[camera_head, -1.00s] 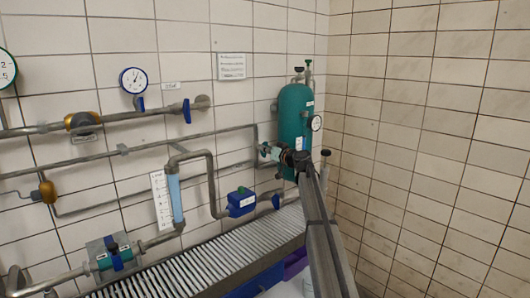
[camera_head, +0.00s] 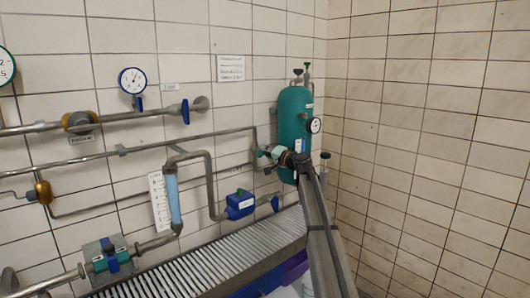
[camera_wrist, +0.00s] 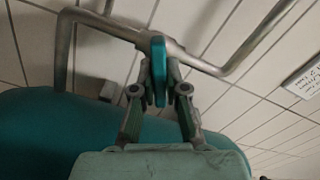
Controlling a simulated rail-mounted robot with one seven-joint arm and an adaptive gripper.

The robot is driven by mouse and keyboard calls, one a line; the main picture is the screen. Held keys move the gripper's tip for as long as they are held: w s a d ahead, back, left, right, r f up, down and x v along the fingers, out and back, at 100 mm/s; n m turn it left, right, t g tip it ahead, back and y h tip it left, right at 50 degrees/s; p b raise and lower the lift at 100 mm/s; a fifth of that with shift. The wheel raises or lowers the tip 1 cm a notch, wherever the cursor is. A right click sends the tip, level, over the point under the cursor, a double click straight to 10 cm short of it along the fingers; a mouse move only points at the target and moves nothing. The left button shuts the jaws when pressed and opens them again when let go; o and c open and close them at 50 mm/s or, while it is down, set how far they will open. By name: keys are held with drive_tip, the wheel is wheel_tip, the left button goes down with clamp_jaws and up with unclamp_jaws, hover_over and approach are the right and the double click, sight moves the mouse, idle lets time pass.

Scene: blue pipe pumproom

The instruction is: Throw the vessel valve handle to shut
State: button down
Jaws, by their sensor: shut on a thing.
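The vessel valve handle (camera_wrist: 159,68) is a narrow teal lever on a grey pipe (camera_wrist: 120,27) in the wrist view. My gripper (camera_wrist: 159,82) is shut on it, with one finger on each side. The teal vessel (camera_head: 293,112) stands upright in the tiled corner, and its rounded side (camera_wrist: 45,130) fills the lower left of the wrist view. In the head view my gripper (camera_head: 264,152) is at the vessel's left side, where the handle is too small to make out.
A blue box-shaped fitting (camera_head: 240,204) and a blue lever (camera_head: 275,202) sit on the lower pipe. A ribbed grey shelf (camera_head: 215,262) runs below. A gauge (camera_head: 315,125) is on the vessel's right side. Tiled walls close in the corner.

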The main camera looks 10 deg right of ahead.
drive_tip(key=m+p, duration=0.1)
drive_tip(key=m, duration=0.4)
drive_tip(key=shift+f+m+p, duration=0.1)
drive_tip(key=shift+m+p, duration=0.2)
drive_tip(key=shift+p, duration=0.05)
idle(0.4)
drive_tip(key=c, duration=1.2)
unclamp_jaws()
drive_tip(key=v, duration=1.2)
drive_tip(key=shift+f, duration=0.1)
